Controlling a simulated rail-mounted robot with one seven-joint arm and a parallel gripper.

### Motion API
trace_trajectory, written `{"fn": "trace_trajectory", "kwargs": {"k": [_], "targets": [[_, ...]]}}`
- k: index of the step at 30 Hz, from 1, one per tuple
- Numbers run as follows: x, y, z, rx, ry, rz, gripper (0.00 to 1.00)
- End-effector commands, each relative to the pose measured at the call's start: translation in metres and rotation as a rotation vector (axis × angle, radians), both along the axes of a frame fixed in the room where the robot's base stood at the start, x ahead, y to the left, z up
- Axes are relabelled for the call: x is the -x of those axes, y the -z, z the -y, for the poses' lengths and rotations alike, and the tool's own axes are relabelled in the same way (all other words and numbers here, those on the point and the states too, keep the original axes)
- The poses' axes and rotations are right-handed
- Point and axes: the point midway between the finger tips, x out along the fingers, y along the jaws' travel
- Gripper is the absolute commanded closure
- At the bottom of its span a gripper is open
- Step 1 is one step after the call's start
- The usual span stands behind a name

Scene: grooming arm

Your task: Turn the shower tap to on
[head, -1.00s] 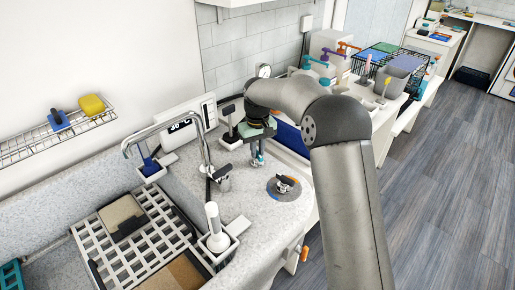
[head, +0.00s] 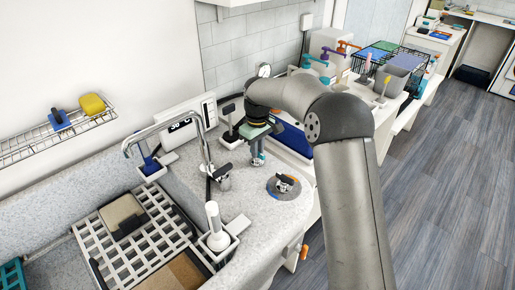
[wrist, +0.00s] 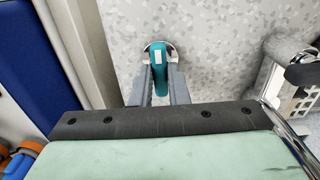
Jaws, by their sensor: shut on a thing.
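A teal handle (wrist: 159,66) with a small white label stands on a round chrome base on the speckled counter; it appears to be the shower tap. In the wrist view, my gripper (wrist: 159,82) has a finger on either side of the handle and is shut on it. In the head view, my gripper (head: 257,158) points down at the counter behind the dial, and its fingers hide most of the handle. I cannot read an on mark or the tap's setting.
A small black lever (head: 285,183) sits on a round grey dial with coloured marks nearby. A chrome faucet (head: 205,150) rises at the left.

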Motion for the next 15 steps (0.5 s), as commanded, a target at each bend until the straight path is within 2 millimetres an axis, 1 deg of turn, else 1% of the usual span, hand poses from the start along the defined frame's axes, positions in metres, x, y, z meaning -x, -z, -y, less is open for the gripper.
{"fn": "trace_trajectory", "kwargs": {"k": [4, 5, 6, 7, 15], "targets": [[-0.0010, -0.0016, -0.0006, -0.002, -0.002, 0.006, 1.00], [-0.0010, -0.0016, -0.0006, -0.001, -0.002, 0.005, 0.80], [-0.0009, -0.0016, -0.0007, -0.001, -0.001, 0.005, 0.69], [-0.0008, -0.0016, -0.0006, -0.002, -0.001, 0.004, 0.64], [-0.0004, -0.0011, -0.0003, -0.001, 0.000, 0.002, 0.64]]}}
